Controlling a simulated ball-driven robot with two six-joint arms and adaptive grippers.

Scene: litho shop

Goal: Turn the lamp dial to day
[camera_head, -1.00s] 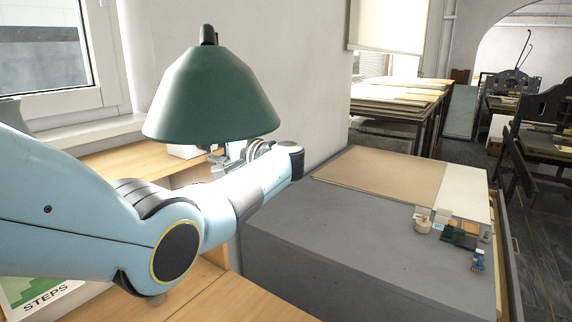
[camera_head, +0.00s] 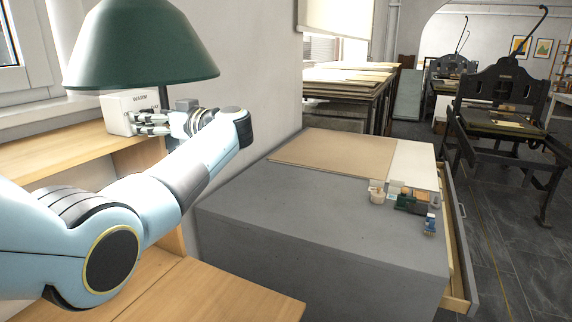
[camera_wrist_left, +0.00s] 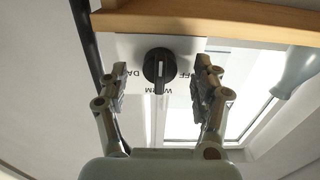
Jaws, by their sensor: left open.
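The lamp dial (camera_wrist_left: 159,65) is a round black knob with a white line, on a white box (camera_head: 117,113) under the green lampshade (camera_head: 140,45). In the left wrist view the lettering is upside down: WARM below the knob, OFF to its right, and a partly hidden DA label to its left. The white line lies along the WARM direction. My left gripper (camera_head: 138,124) is open in front of the box. In the left wrist view its fingers (camera_wrist_left: 161,80) stand on either side of the knob, with gaps. Contact is not visible. My right gripper is out of view.
The box stands on a wooden shelf (camera_head: 62,150) by the window, close to the wall. The lamp's dark post passes near my gripper. A grey cabinet (camera_head: 300,215) with boards and small items stands to the right. Presses (camera_head: 500,100) are farther back.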

